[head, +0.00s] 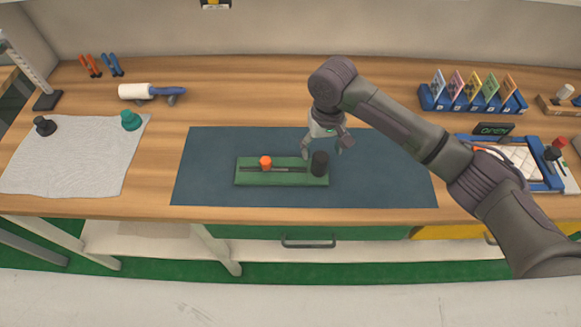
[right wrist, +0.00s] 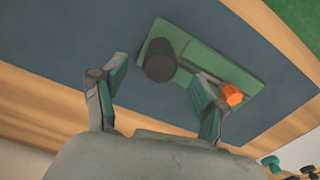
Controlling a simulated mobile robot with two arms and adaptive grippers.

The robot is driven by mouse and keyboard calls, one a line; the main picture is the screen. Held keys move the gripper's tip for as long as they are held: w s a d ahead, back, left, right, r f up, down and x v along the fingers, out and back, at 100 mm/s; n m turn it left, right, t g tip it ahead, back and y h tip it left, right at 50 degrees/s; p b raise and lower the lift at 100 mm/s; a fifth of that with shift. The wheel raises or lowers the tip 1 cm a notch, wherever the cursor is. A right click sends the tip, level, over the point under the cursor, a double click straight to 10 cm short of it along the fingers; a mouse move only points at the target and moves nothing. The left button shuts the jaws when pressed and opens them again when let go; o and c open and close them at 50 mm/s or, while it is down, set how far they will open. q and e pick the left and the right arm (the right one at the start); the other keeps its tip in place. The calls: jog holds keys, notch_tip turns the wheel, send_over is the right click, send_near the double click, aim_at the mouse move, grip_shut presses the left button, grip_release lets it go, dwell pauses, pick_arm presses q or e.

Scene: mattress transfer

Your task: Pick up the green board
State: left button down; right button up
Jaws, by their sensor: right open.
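The green board (head: 290,180) lies flat on the dark blue mat (head: 220,150) in the head view. It carries an orange knob (head: 265,162), a dark slot and a black cylinder (head: 319,163) at its right end. My right gripper (head: 325,150) is open and empty, just above and behind the board's right part. In the right wrist view the board (right wrist: 215,62) shows beyond the open fingers of my right gripper (right wrist: 155,105), with the black cylinder (right wrist: 160,62) between them and the orange knob (right wrist: 232,95) near one fingertip. I cannot tell contact. My left gripper is not in view.
A grey cloth (head: 75,165) with a black and a teal knob lies at the left. A card rack (head: 470,102) and a blue-framed tray (head: 545,175) stand at the right. A white-and-blue roller tool (head: 150,92) lies at the back left. The mat around the board is clear.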

aim_at(321, 156)
notch_tip(321, 156, down, 4)
jog(key=shift+f+p, duration=0.2)
jog(key=shift+p, duration=0.6)
jog(key=shift+f, duration=0.45)
jog(key=shift+c, duration=0.2)
jog(key=shift+w+r, duration=0.1)
grip_shut()
